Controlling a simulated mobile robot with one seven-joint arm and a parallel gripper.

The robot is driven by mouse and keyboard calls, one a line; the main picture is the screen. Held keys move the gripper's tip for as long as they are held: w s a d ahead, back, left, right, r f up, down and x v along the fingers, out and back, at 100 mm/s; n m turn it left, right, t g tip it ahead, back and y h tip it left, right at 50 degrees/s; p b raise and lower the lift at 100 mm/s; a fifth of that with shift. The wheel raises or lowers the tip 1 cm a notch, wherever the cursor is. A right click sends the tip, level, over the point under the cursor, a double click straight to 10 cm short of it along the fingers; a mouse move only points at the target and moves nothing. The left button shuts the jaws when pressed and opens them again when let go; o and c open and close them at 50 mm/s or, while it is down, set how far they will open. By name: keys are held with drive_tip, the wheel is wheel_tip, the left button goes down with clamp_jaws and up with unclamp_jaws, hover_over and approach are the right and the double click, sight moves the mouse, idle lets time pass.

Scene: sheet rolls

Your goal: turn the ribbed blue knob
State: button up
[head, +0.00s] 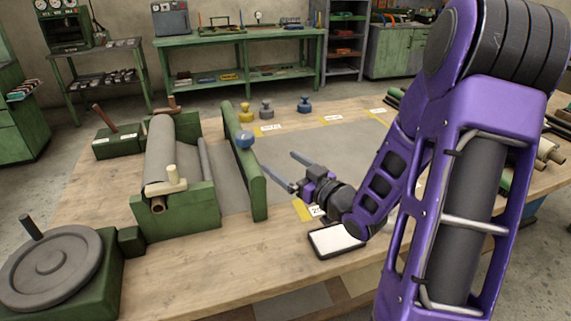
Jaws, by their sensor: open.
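A blue knob (244,140) is on the upper part of a long green upright plate (257,188) of the roll machine, near the middle of the head view. Its ribs are too small to make out clearly. My gripper (277,160) is open, with its two grey fingers pointing left toward the plate. The fingertips appear to the right of the knob and a little lower in the picture. Nothing is between the fingers. I cannot tell the exact depth gap between the fingertips and the knob.
Yellow, grey and blue small weights (304,104) stand behind on the wooden table (180,260). A roll machine (175,205) with a cream handle is left of the plate. A dark-framed white pad (336,241) lies below my gripper. A round grey wheel (50,267) is front left.

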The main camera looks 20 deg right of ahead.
drive_tip(key=w+d+r+m+t+h+p, duration=0.1)
drive_tip(key=w+d+r+m+t+h, duration=0.15)
drive_tip(key=w+r+h, duration=0.35)
drive_tip(key=w+d+r+m+t+h+p, duration=0.1)
drive_tip(key=w+d+r+m+h+p, duration=0.15)
drive_tip(key=w, duration=0.45)
wheel_tip(320, 180, up, 4)
drive_tip(key=m+g+h+p, duration=0.4)
drive_tip(key=m+g+h, duration=0.6)
drive_tip(key=m+h, duration=0.3)
hover_over(242, 135)
drive_tip(key=w+d, duration=0.1)
drive_tip(key=d, duration=0.2)
drive_tip(key=n, duration=0.1)
drive_tip(key=s+a+f+m+g+y+p, duration=0.1)
drive_tip(key=s+a+f+g, duration=0.2)
drive_tip(key=a, duration=0.6)
drive_tip(key=s+a+f+g+y+p, duration=0.1)
drive_tip(key=s+a+f+g+y, duration=0.2)
drive_tip(key=a, duration=0.5)
drive_tip(key=shift+t+h, duration=0.25)
drive_tip(key=shift+h, duration=0.5)
drive_tip(key=x, duration=1.6)
drive_tip(key=shift+d+f, duration=0.1)
drive_tip(key=shift+d, duration=0.3)
drive_tip(key=c, duration=1.4)
